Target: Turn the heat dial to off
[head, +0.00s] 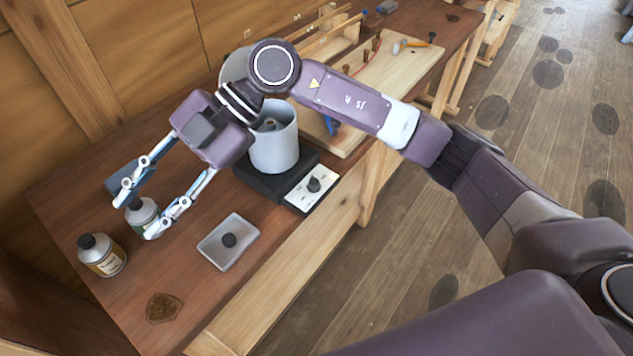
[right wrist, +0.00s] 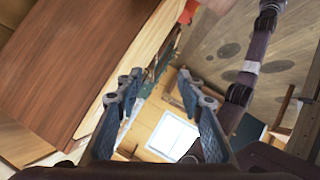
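The heat dial (head: 314,184) is a small dark knob on the white front panel (head: 300,197) of a black hot plate (head: 250,182). Which mark it points to is too small to read. A grey metal pot (head: 274,150) stands on the plate. My right gripper (head: 140,212) is open and empty, well left of the dial in the head view. Its fingers overlap a green bottle in the picture, with no grip on it. Both spread fingers also show in the right wrist view (right wrist: 163,88), where the dial is not seen. My left gripper is not in view.
The green bottle (head: 141,212) and a brown-labelled bottle (head: 103,255) stand at the left. A shallow grey tray (head: 228,243) with a dark round piece lies before the hot plate. A light wooden board (head: 395,75) with tools lies behind it. My right arm passes over the hot plate.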

